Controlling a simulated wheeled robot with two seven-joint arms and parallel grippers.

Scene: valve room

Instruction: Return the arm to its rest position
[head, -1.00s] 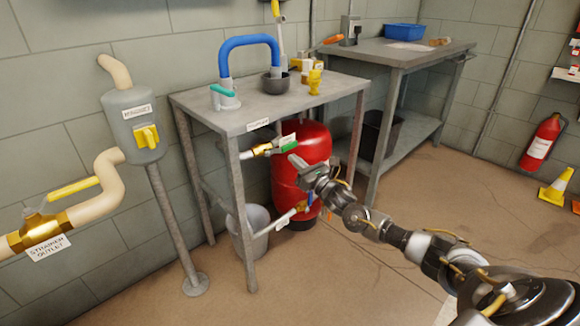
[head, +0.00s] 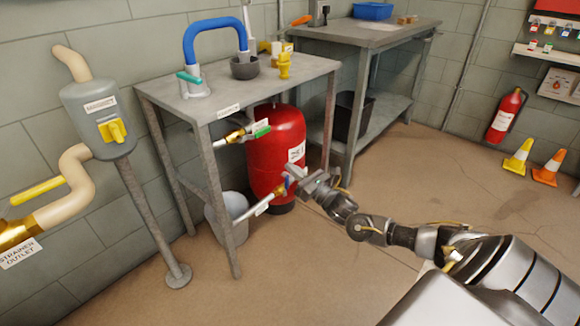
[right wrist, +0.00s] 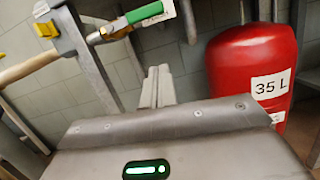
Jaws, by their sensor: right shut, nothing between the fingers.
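My right arm comes in from the lower right in the head view. My right gripper (head: 291,174) is shut and empty, in front of the red tank (head: 268,150). Its closed fingers also show in the right wrist view (right wrist: 158,88), with the tank labelled 35 L (right wrist: 248,65) to their right. I cannot tell whether the gripper touches anything, but nothing is held. A green-handled brass valve (head: 247,132) is above and left of the gripper; its green handle (right wrist: 145,12) shows at the top of the wrist view. My left gripper is not in view.
A grey metal table (head: 215,108) with a blue pipe bend (head: 215,30) stands behind the gripper. A lower blue-handled pipe (head: 262,203) is close by. A bucket (head: 226,215) is underneath. Open floor (head: 430,175) lies right, with cones (head: 518,158) and an extinguisher (head: 506,115).

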